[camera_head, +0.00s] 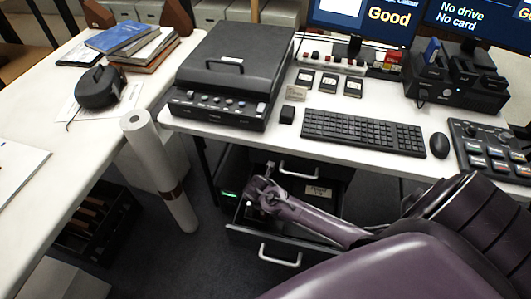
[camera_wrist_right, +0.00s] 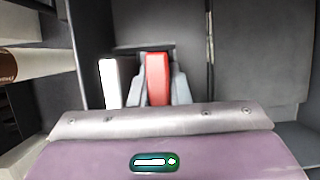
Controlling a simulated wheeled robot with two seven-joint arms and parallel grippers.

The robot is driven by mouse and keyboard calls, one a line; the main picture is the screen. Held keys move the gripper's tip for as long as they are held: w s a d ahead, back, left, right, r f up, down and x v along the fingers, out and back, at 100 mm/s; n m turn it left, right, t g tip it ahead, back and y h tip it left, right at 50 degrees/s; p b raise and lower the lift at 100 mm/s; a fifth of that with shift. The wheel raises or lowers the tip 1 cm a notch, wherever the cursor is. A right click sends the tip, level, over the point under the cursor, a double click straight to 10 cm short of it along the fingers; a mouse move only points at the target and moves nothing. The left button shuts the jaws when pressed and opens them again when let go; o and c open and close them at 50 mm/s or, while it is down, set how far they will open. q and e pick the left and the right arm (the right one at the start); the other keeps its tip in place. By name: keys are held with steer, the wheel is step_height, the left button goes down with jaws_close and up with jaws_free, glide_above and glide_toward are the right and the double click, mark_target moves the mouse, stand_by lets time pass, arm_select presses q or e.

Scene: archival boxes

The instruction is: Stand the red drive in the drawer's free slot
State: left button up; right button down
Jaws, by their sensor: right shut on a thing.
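The red drive (camera_wrist_right: 156,78) is in the right wrist view, upright between the fingers of my right gripper (camera_wrist_right: 158,92), which is shut on it. Drive and fingers are over or inside the open drawer (camera_wrist_right: 262,75); I cannot tell whether the drive touches the floor. A white-faced upright item (camera_wrist_right: 113,80) stands just left of it. In the head view my right arm reaches down to the pulled-out drawer (camera_head: 262,240) under the desk, and the wrist hides the drive there. The free slot cannot be made out. My left gripper is not in view.
Above the drawer, the desk (camera_head: 385,120) holds a black case (camera_head: 235,60), a keyboard (camera_head: 362,131) and a mouse (camera_head: 440,145). A white roll (camera_head: 160,170) leans left of the drawer. Bare drawer floor shows right of the drive in the wrist view.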

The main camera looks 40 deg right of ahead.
steer(key=shift+f+b, duration=0.5)
steer(key=shift+f, duration=0.35)
steer(key=c, duration=1.3)
jaws_free()
steer(key=p+v, duration=0.1)
steer(key=v, duration=0.6)
steer(key=shift+a+r, duration=0.15)
steer(key=shift+r, duration=0.2)
steer(key=shift+s+f, duration=0.1)
steer(key=shift+s, duration=0.05)
